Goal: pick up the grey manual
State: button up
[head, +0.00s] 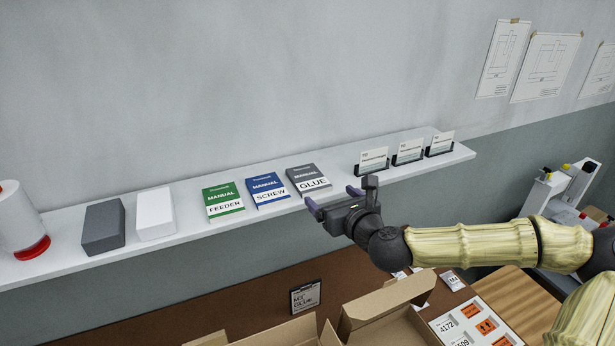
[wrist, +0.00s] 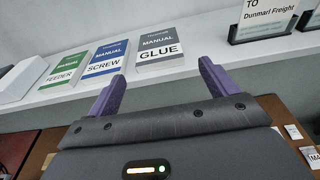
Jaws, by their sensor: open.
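The grey manual (head: 308,178), labelled GLUE, lies on the white wall shelf (head: 340,190) as the rightmost of three manuals. In the wrist view the grey manual (wrist: 162,49) shows ahead of my gripper, between the directions of its two fingers. My gripper (head: 334,198) is open and empty, at the shelf's front edge, just right of and in front of the grey manual. In the wrist view its purple fingers (wrist: 160,88) are apart, and the manual lies beyond their tips. The manual is not hidden in either view.
A blue SCREW manual (head: 267,189) and a green FEEDER manual (head: 223,201) lie left of the grey one. Card holders (head: 373,160) stand to its right. White (head: 155,213) and dark grey (head: 103,227) blocks sit farther left. An open cardboard box (head: 385,305) is below.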

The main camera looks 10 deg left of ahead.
aim_at(312, 180)
jog(key=p+x, duration=0.1)
jog(key=x, duration=0.3)
jog(key=shift+w+a, duration=0.2)
jog(key=shift+w, duration=0.1)
jog(key=shift+w+a+f, duration=0.25)
jog(key=shift+w+a, duration=0.05)
jog(key=shift+w, duration=0.05)
jog(key=shift+w+a+r+p, duration=0.1)
jog(key=shift+w+a+p, duration=0.25)
jog(key=shift+p, duration=0.4)
jog(key=p+x, duration=0.1)
jog(key=x, duration=0.1)
jog(key=p+x, duration=0.1)
jog(key=x, duration=0.1)
jog(key=shift+a, duration=0.35)
jog(key=shift+d, duration=0.45)
jog(key=shift+s+a, duration=0.1)
jog(key=shift+a, duration=0.05)
jog(key=shift+c, duration=0.5)
